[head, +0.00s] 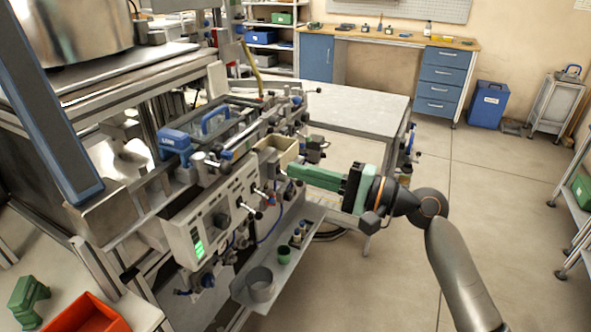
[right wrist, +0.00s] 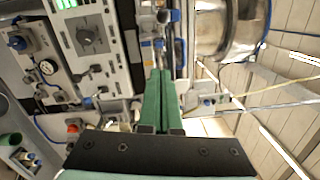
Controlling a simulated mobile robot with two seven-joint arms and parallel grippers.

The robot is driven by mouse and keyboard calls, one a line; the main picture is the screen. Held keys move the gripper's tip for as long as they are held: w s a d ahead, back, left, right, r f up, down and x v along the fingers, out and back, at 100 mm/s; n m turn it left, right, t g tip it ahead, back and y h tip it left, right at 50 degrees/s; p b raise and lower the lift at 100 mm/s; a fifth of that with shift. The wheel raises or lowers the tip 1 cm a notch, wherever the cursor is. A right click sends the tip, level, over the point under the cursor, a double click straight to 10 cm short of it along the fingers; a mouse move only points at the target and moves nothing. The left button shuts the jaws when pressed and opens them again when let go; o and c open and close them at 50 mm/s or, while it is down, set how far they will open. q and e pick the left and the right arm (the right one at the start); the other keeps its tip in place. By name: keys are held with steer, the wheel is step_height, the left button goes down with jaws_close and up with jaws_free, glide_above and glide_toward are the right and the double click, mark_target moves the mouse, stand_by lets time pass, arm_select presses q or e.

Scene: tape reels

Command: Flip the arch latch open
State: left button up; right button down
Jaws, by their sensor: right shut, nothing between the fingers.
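A blue arch-shaped handle (head: 214,121) stands up over a clear-topped part of the machine (head: 212,215) in the head view. I cannot tell for sure whether it is the arch latch. My right gripper (head: 291,171) has long green fingers, shut and empty, pointing left at the machine's right end, beside a beige open box (head: 274,155). The handle is farther left and apart from the fingers. In the right wrist view the shut fingers (right wrist: 161,73) point up at metal and blue machine parts; contact there cannot be told. My left gripper is out of view.
A blue labelled block (head: 174,144) sits on the machine's top. A pale table (head: 352,108) stands behind my right gripper. Open floor lies to the right.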

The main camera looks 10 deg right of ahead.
mark_target(210, 164)
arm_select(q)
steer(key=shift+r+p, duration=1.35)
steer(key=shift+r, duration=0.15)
arm_select(e)
steer(key=w+a+r, duration=0.1)
steer(key=a, duration=0.8)
steer(key=shift+w, duration=0.2)
